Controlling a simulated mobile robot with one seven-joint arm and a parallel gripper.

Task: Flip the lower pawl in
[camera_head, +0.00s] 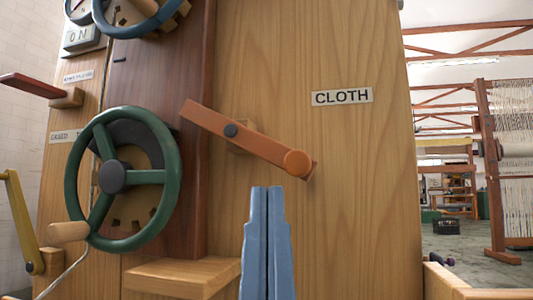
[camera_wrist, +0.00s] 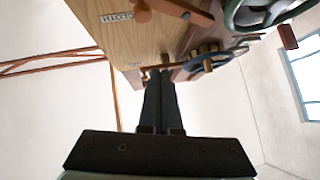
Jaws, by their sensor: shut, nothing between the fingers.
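An orange-brown bar (camera_head: 262,144) is pivoted on a dark pin on the wooden panel, beside the CLOTH label. It slants down to the right and ends in a round orange knob (camera_head: 297,163). A green handwheel (camera_head: 173,190) stands left of it, with a toothed wooden wheel (camera_head: 150,205) behind its spokes. I cannot tell for sure which part is the lower pawl. My gripper (camera_head: 267,189) is shut and empty, pointing up just below the bar, apart from it in the picture. The wrist view shows the fingers (camera_wrist: 160,75), the bar (camera_wrist: 187,10) and its knob (camera_wrist: 140,11).
A blue handwheel (camera_head: 140,27) is at the top left. A red-brown lever (camera_head: 32,85) sticks out at the left. A wooden ledge (camera_head: 180,273) juts out below the green wheel. A yellow lever (camera_head: 20,222) stands far left. The panel right of the bar is bare below the label.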

